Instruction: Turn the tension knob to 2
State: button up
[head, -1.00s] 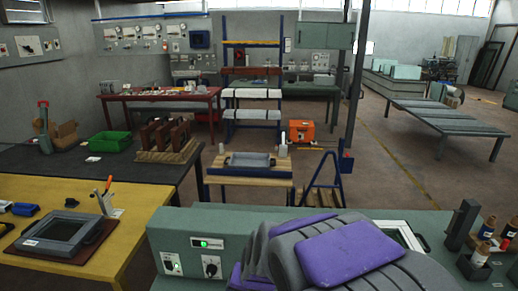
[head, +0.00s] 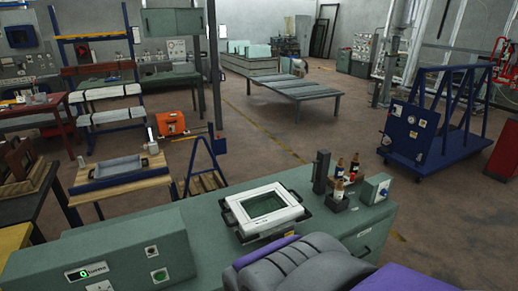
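The green bench machine (head: 205,215) runs across the lower part of the head view. Its front panel has a display (head: 85,273) with a green digit that looks like 0, beside the word "turns". Two round buttons (head: 158,275) sit right of it, one dark and one green. A pale control box (head: 373,189) with a small dial-like part stands at the machine's right end. I cannot read its marks or tell whether it is the tension knob. My grey and purple arm (head: 318,268) covers the lower middle. I cannot make out gripper fingers.
A white frame (head: 240,202) with a green inner area lies on the machine top. A dark post (head: 321,172) and a holder with several bottles (head: 340,197) stand right of it. A wheeled blue rack (head: 425,140) stands farther right. Open floor lies behind the machine.

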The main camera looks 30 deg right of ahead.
aim_at(384, 193)
jog(key=z, duration=2)
jog(key=i+l+u, duration=0.2)
jog(key=i+l, duration=0.35)
jog(key=i+l+u, duration=0.25)
jog(key=i+l, duration=0.4)
jog(key=i+l+u, duration=0.2)
jog(key=i+l, duration=0.5)
jog(key=l, duration=0.1)
